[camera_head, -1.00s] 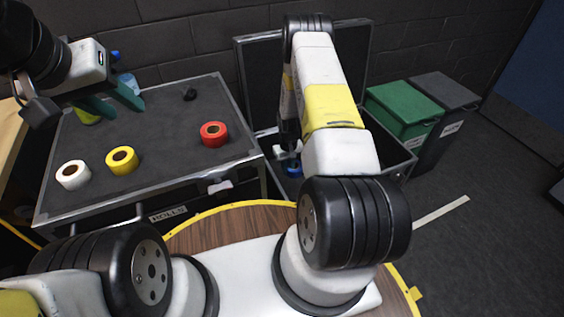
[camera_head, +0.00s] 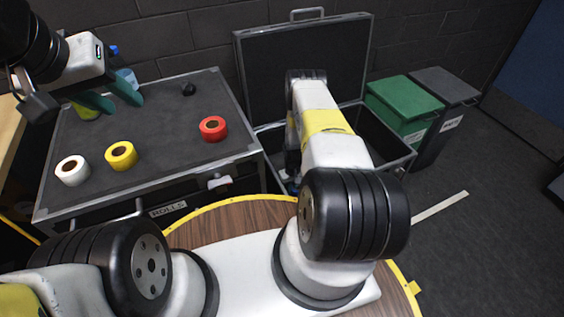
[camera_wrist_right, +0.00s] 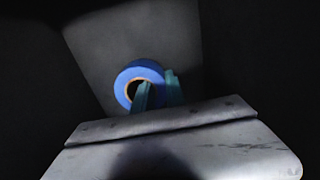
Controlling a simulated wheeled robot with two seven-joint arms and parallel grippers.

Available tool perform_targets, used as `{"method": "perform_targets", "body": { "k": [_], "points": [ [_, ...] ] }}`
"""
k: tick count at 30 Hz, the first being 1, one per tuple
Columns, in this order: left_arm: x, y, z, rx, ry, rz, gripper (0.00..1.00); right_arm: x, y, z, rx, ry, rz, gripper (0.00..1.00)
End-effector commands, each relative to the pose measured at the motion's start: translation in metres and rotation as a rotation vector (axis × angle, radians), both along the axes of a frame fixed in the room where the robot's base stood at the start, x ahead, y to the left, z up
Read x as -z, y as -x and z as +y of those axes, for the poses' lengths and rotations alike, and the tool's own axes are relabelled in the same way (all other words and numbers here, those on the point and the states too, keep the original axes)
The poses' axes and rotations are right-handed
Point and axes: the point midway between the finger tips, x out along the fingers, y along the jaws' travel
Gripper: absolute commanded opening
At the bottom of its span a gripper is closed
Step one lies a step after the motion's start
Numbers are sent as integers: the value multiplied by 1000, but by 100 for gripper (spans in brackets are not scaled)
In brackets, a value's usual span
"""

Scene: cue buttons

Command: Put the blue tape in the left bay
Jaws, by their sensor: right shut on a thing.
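The blue tape (camera_wrist_right: 138,72) is a roll seen in the right wrist view. My right gripper (camera_wrist_right: 158,92) is shut on its rim, with one finger through the hole. A grey surface lies behind the roll, with dark walls on both sides. In the head view my right arm reaches down into the open black case (camera_head: 388,172), and the arm hides that gripper and most of the case's near left interior. I cannot tell which bay the roll is over or in. My left gripper (camera_head: 125,107) is open and empty above the far left of the rolls table.
The grey table (camera_head: 170,110) to the left holds a white roll (camera_head: 66,178), a yellow roll (camera_head: 121,166), a red roll (camera_head: 218,136) and a small black object (camera_head: 189,89). The case's raised lid (camera_head: 275,65) stands behind. Green (camera_head: 398,93) and dark grey bins (camera_head: 447,84) stand right.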

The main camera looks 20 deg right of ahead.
Motion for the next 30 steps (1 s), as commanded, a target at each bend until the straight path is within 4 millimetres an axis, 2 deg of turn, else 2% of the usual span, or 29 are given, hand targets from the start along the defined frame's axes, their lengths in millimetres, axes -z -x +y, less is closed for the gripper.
{"method": "perform_targets", "body": {
  "k": [12, 13, 15, 16, 26, 30],
  "points": [
    [0, 0, 0, 0, 0, 0, 36, 6, 0, 0, 1, 0, 0, 0],
    [0, 0, 0, 0, 0, 0, 36, 6, 0, 0, 1, 0, 0, 22],
    [0, 0, 0, 0, 0, 0, 36, 5, 0, 0, 1, 0, 0, 36],
    [0, 0, 0, 0, 0, 0, 36, 5, 0, 0, 1, 0, 0, 38],
    [0, 0, 0, 0, 0, 0, 36, 3, 0, 0, 1, 0, 0, 38],
    [0, 0, 0, 0, 0, 0, 36, -12, -2, 0, 0, 1, -1, 38]
  ]
}}
